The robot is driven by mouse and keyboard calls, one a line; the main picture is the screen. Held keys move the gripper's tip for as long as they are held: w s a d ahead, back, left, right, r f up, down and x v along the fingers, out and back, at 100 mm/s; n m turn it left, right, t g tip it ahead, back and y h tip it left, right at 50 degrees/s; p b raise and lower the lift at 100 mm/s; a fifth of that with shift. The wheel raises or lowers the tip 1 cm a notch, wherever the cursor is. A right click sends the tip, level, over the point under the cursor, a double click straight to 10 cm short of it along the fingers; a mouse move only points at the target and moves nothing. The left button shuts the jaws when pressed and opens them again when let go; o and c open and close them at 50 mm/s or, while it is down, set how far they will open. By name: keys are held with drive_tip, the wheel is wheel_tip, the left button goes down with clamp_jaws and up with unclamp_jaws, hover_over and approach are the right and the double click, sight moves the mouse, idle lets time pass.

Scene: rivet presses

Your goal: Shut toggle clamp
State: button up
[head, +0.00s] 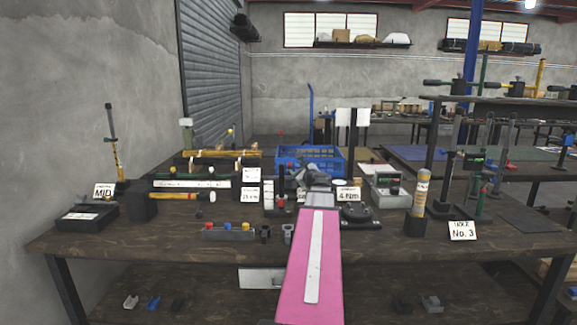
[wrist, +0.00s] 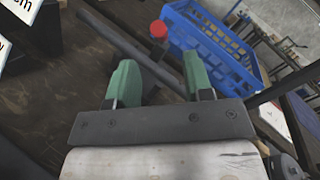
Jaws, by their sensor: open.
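A red knob (wrist: 158,29) shows in the wrist view just beyond and between my fingertips. It seems to belong to the toggle clamp, but the clamp's body is mostly hidden and I cannot tell its lever position. A dark bar (wrist: 105,32) runs diagonally under the fingers. My gripper (wrist: 158,68) has two green fingers spread apart with nothing held between them. In the head view, my gripper (head: 319,175) is small and partly hidden behind my pink arm, in front of the blue crate. A black upright with a red part (head: 281,172) stands just left of it.
The blue crate (head: 338,152) stands behind my gripper. A dark round fixture (head: 356,213) and a grey box (head: 389,190) are to the right. A tray with coloured knobs (head: 229,232) lies front left. The wooden bench (head: 130,244) is clear along its front left.

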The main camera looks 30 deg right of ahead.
sight(289, 164)
drive_tip(key=w, duration=0.8)
drive_tip(key=shift+w+d, duration=0.3)
clamp_jaws()
